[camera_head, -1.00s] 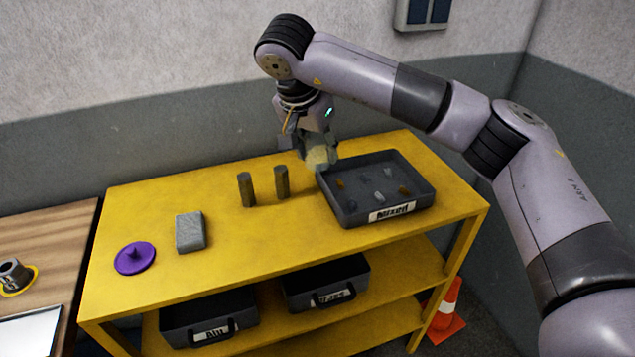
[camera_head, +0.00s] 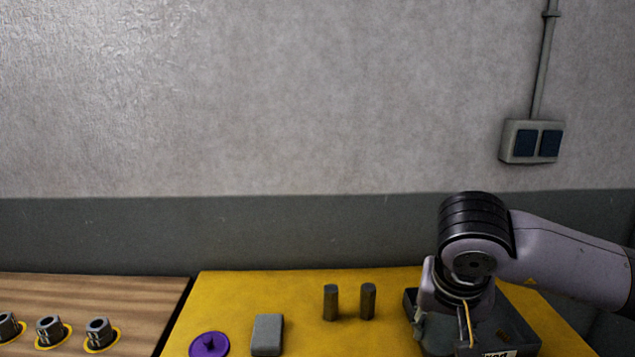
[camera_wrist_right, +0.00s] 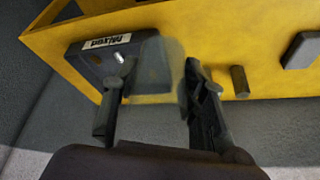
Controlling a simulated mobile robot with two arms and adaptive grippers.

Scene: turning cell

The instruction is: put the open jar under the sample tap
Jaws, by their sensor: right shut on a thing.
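My right gripper (camera_wrist_right: 158,78) is shut on a clear, see-through jar (camera_wrist_right: 160,65), which shows between its two fingers in the right wrist view. In the head view my right gripper (camera_head: 442,338) hangs at the left part of the dark tray, above the yellow bench; its fingers are partly cut off by the lower edge and the jar is hard to make out there. A purple round disc with a knob (camera_head: 209,346) lies on the bench. No sample tap is in view. My left gripper is not in view.
The yellow bench (camera_head: 235,290) carries a grey block (camera_head: 267,335), two upright dark cylinders (camera_head: 330,302) (camera_head: 368,301) and the tray labelled Mixed (camera_head: 520,335). Left is a wooden table (camera_head: 100,290) with several metal parts in yellow rings. A wall switch box (camera_head: 532,142) is at upper right.

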